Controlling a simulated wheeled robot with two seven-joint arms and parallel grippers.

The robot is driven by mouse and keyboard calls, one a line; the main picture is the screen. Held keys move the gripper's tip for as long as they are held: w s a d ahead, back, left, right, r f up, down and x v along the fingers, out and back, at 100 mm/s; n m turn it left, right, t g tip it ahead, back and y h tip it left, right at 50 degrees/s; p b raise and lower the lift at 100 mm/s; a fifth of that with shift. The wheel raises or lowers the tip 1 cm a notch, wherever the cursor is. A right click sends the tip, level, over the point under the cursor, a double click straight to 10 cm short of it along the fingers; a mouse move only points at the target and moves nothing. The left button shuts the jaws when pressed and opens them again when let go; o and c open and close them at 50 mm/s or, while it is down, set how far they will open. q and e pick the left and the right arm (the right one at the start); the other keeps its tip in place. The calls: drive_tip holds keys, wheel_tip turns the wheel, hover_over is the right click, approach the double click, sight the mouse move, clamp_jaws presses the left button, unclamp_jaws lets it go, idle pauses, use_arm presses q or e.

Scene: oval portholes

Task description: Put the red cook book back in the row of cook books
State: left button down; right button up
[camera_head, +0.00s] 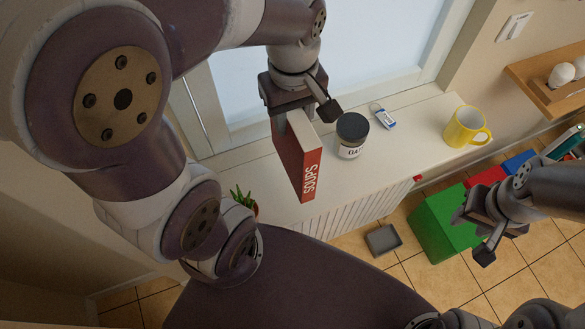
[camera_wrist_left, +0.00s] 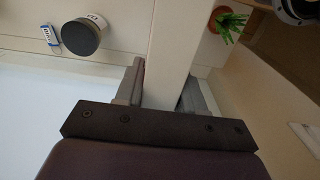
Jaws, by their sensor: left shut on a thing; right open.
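The red book (camera_head: 307,168), with "SOUPS" on its spine, is held upright in my left gripper (camera_head: 303,108) above the white window sill. In the left wrist view its pale page edge (camera_wrist_left: 172,50) runs between the two fingers of my left gripper (camera_wrist_left: 160,92), which is shut on it. My right gripper (camera_head: 477,228) is open and empty at the right, over the floor near a green box. I see no row of cook books that I can make out for certain in either view.
On the sill (camera_head: 240,160) stand a dark-lidded jar (camera_head: 351,136) just right of the book, a small blue-and-white tag (camera_head: 383,117), a yellow mug (camera_head: 466,128) and a potted plant (camera_head: 243,200). A green box (camera_head: 440,225) and a grey tray (camera_head: 383,240) are on the floor.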

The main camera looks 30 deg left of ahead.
use_arm(q)
wheel_tip(320, 180, down, 9)
drive_tip(key=c, duration=0.7)
unclamp_jaws()
drive_tip(key=shift+d+r, duration=0.1)
drive_tip(key=shift+r, duration=0.05)
